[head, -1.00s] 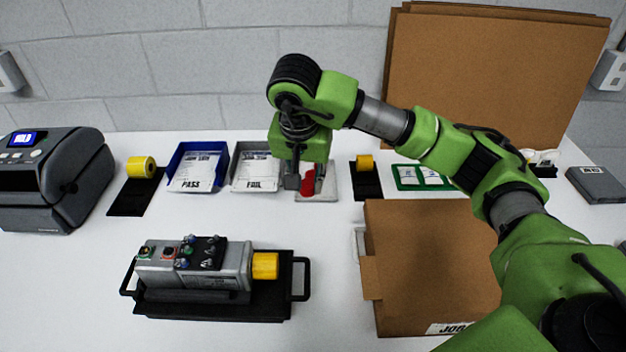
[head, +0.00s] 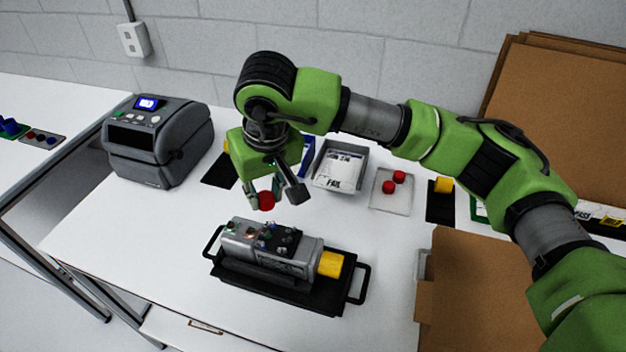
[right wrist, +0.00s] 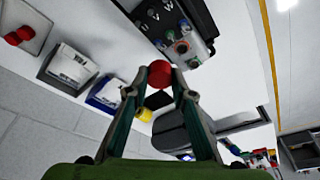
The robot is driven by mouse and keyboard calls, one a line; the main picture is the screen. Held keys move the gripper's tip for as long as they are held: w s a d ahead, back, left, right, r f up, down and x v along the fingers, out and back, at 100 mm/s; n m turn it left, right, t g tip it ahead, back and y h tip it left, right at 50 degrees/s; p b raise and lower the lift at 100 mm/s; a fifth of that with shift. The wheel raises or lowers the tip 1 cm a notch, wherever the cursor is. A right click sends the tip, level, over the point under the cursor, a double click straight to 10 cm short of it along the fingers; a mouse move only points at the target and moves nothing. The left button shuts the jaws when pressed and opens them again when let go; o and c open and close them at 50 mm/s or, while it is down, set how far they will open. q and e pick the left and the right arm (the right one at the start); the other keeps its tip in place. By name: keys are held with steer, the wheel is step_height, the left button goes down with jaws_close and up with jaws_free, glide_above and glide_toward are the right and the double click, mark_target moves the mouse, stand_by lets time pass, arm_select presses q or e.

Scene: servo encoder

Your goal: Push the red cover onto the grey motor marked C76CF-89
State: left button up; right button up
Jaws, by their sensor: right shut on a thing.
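A red cover (head: 266,200) is held between the fingertips of my right gripper (head: 275,193), which is shut on it. It also shows in the right wrist view (right wrist: 160,74) at the tips of the right gripper (right wrist: 158,90). The grey motor (head: 290,262) lies on a black tray with handles (head: 330,303), just in front of and below the held cover, and they are apart. The motor carries connectors on top and a yellow cap (head: 330,264) at its right end. Its marking is too small to read. My left gripper is not in view.
Two more red covers (head: 388,187) sit on a pale pad (head: 404,203) at the back. A grey FAIL bin (head: 364,160) and a blue bin (head: 308,150) stand behind my gripper. A label printer (head: 160,140) is at the left, a cardboard box (head: 470,290) at the right.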

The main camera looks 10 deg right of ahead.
steer(key=a+r+n, duration=0.1)
steer(key=a, duration=0.2)
glide_above(251, 232)
steer(key=shift+n, duration=0.4)
steer(key=shift+s+d+f+b, duration=0.1)
steer(key=shift+f+b, duration=0.1)
steer(key=shift+f, duration=1.05)
steer(key=shift+d+f+b, duration=0.1)
steer(key=shift+f+b, duration=0.05)
steer(key=shift+f, duration=1.05)
steer(key=shift+f+b, duration=0.9)
steer(key=shift+b, duration=0.3)
steer(key=shift+b, duration=0.95)
steer(key=shift+f+b, duration=0.5)
steer(key=shift+b, duration=0.2)
steer(key=shift+s+f+b, duration=0.2)
steer(key=shift+f+b, duration=0.1)
steer(key=shift+b, duration=0.25)
stand_by(1.0)
